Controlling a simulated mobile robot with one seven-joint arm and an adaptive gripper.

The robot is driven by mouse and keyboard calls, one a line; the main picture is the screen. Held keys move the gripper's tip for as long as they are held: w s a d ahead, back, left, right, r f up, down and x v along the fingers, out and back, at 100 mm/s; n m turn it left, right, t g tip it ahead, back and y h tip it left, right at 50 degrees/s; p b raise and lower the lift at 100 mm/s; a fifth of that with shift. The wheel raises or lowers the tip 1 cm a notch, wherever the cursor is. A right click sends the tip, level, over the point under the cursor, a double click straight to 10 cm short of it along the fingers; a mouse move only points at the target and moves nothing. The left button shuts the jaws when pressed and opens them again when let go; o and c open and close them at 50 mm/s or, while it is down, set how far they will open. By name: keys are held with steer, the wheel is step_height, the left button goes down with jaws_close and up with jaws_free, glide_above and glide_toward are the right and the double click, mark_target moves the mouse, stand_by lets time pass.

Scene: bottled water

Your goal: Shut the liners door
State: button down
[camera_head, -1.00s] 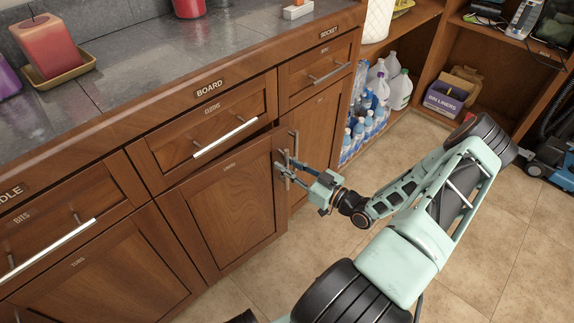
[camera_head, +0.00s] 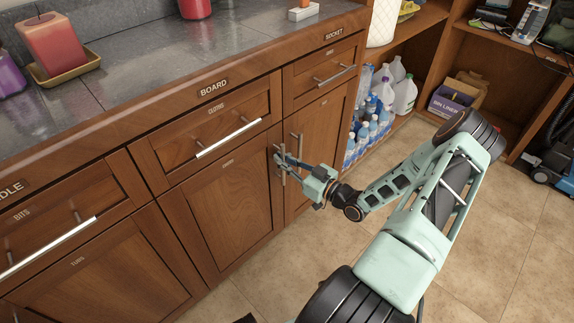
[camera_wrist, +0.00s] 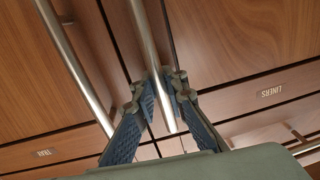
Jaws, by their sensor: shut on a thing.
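The liners door (camera_head: 222,212) is the brown wooden door below the drawer in the middle of the head view. It looks flush or nearly flush with the cabinet front; a small gap cannot be ruled out. Its label reads LINERS, upside down, in the wrist view (camera_wrist: 270,92). My gripper (camera_head: 281,160) is at the door's right edge, with its fingers shut around the upright metal bar handle (camera_wrist: 150,45). The fingers (camera_wrist: 163,92) sit on both sides of the bar near its end in the wrist view.
A neighbouring door (camera_head: 318,140) with its own bar handle (camera_wrist: 72,60) stands right beside the held handle. Drawers with bar handles (camera_head: 230,138) lie above. Water bottles (camera_head: 368,130) stand on the lower shelf to the right. The tiled floor (camera_head: 480,240) is clear around my arm.

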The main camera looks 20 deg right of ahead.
steer(key=shift+w+r, duration=0.1)
steer(key=shift+w, duration=0.1)
steer(key=c, duration=2)
jaws_free()
steer(key=v, duration=1.2)
